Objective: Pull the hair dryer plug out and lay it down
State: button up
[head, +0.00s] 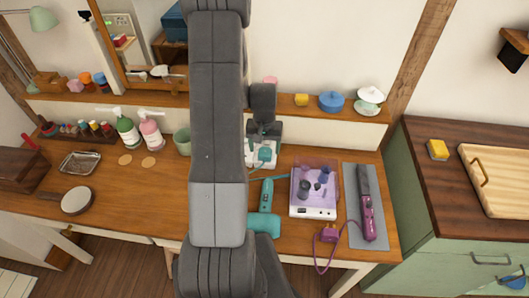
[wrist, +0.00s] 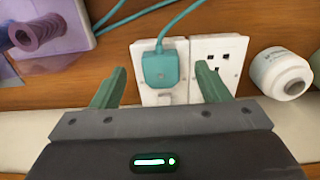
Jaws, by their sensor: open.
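The teal hair dryer plug (wrist: 161,69) sits in the left of two white socket plates (wrist: 150,97) in the wrist view, with its teal cord rising from its top edge. My gripper (wrist: 160,78) is open, with one green finger to the left of the plug and the other to its right, both apart from it. In the head view my gripper (head: 263,143) is over the white socket area at the back of the dressing table. The teal hair dryer (head: 265,200) lies on the table in front, partly hidden by my arm.
A lilac roller box (head: 315,207) stands right of the dryer. A purple styling tool (head: 368,220) lies on a grey mat (head: 352,180), its purple plug (head: 328,233) near the front edge.

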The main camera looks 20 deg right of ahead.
aim_at(265, 155)
jog(key=shift+f, duration=2.1)
jog(key=shift+c, duration=0.4)
jog(key=c, duration=1)
jog(key=shift+r+p, duration=1.65)
jog(key=shift+r, duration=1.1)
